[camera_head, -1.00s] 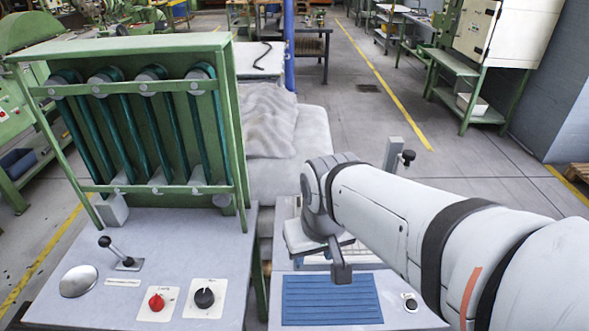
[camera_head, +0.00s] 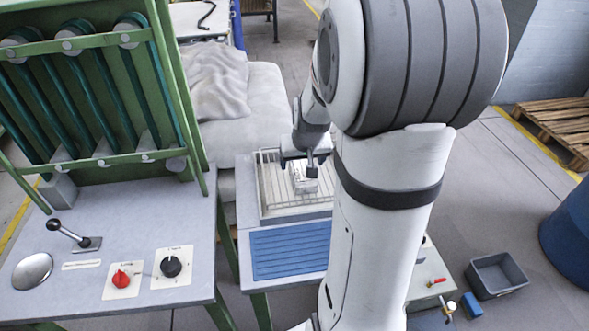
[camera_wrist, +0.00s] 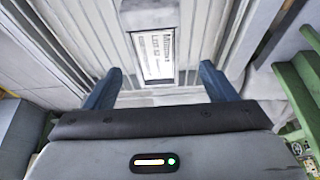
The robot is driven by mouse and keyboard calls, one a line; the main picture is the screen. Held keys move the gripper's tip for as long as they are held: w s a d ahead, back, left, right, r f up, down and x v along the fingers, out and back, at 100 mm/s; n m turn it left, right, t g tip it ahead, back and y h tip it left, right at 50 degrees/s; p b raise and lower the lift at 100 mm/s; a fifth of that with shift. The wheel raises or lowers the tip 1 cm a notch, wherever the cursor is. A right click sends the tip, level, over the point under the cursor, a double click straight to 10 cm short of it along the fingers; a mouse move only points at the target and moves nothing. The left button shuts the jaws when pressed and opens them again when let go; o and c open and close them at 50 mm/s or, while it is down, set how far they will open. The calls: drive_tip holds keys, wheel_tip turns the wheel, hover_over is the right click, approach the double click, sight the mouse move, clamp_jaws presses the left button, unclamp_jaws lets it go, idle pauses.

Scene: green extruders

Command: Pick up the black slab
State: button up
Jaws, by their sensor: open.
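I cannot make out a clearly black slab. My gripper (camera_head: 308,165) hangs over a ribbed pale tray (camera_head: 266,190) behind the blue mat. In the wrist view, my gripper (camera_wrist: 160,84) is open, with its two dark blue fingers apart and nothing between the tips. Just beyond the fingertips is a grey block with a white printed label (camera_wrist: 155,53), roughly centred between them. In the head view, a small pale block (camera_head: 304,188) shows in the tray under my gripper. I cannot tell whether it is the slab.
A blue ribbed mat (camera_head: 290,250) lies in front of the tray. A grey control table (camera_head: 110,245) with a lever and knobs stands left, under a green rack (camera_head: 85,90). A grey bin (camera_head: 497,275) and blue drum (camera_head: 568,230) stand on the floor at right.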

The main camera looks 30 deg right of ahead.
sight(302, 169)
drive_tip(key=shift+d+x, duration=0.2)
drive_tip(key=shift+x, duration=2.15)
drive_tip(key=shift+s, duration=0.15)
drive_tip(key=shift+c, duration=0.4)
drive_tip(key=c, duration=1.3)
drive_tip(key=shift+o, duration=0.2)
